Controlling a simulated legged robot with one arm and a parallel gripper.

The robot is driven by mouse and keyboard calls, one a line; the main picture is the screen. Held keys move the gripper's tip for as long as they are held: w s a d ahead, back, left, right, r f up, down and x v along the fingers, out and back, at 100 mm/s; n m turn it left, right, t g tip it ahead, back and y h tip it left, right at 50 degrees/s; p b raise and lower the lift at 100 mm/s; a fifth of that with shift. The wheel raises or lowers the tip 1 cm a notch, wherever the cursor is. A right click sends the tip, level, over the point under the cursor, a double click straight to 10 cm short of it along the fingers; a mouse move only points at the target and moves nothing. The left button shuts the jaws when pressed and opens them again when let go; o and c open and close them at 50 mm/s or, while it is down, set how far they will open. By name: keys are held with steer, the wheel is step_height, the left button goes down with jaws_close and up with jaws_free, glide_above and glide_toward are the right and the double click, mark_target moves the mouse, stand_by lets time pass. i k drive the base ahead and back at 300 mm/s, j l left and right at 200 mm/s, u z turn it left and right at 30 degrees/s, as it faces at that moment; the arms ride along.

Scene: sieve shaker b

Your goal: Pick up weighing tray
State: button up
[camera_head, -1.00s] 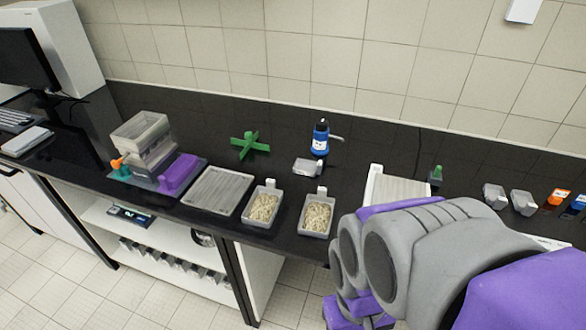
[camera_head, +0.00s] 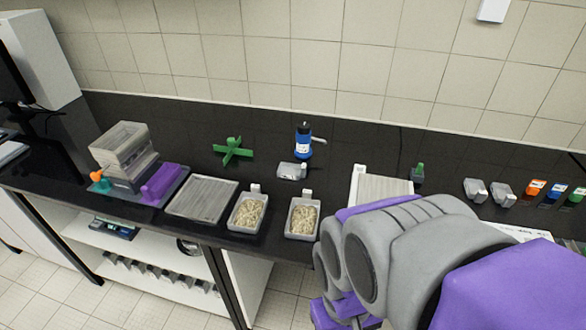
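Two small clear trays filled with pale grain stand at the front edge of the black bench, a left one (camera_head: 233,224) and a right one (camera_head: 289,228). Each has a white tab at its back. A smaller clear tray (camera_head: 291,171) lies behind them, beside a blue bottle. I cannot tell which of these is the weighing tray. My arm, grey and purple, fills the lower right and hides part of the bench. My gripper's fingers do not show.
A flat ribbed tray (camera_head: 203,199), a sieve shaker (camera_head: 126,158) with a purple part and a green cross-shaped piece (camera_head: 232,150) are left. The blue bottle (camera_head: 302,141) stands behind. A white-framed ribbed panel (camera_head: 384,187) and small bottles (camera_head: 536,188) are right.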

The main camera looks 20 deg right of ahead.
mark_target(288, 170)
steer(key=i+l+z, duration=0.1)
steer(key=l+z, duration=0.2)
steer(key=i+l+z, duration=0.1)
steer(key=l+z, duration=0.15)
steer(key=i+l+z, duration=0.15)
steer(key=l+z, duration=0.15)
